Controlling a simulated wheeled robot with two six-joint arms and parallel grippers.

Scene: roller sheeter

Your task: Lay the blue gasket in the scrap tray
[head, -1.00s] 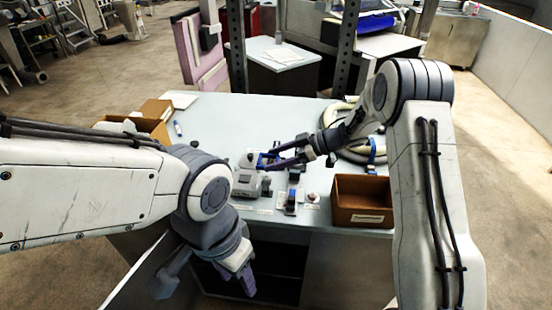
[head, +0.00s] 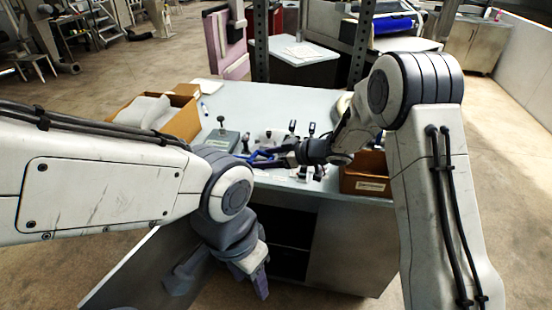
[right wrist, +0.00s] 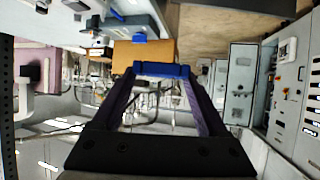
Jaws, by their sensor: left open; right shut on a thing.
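The blue gasket (right wrist: 162,70) spans the two fingertips of my right gripper (right wrist: 160,75) in the right wrist view. In the head view my right gripper (head: 252,158) reaches left across the front of the table, with blue showing at its tips, and my right gripper is shut on the gasket. A brown open tray (head: 366,186) with a front label, apparently the scrap tray, stands at the table's right front, partly hidden by my right arm. The label is too small to read. My left gripper (head: 258,283) is open and empty, hanging in front of the table's edge.
A grey box with a black knob (head: 222,140) and several small fixtures stand near the gasket. A cardboard box (head: 182,124) holding pale things is at the left. The back middle of the tabletop (head: 275,102) is clear. A coiled hose is mostly hidden behind my right arm.

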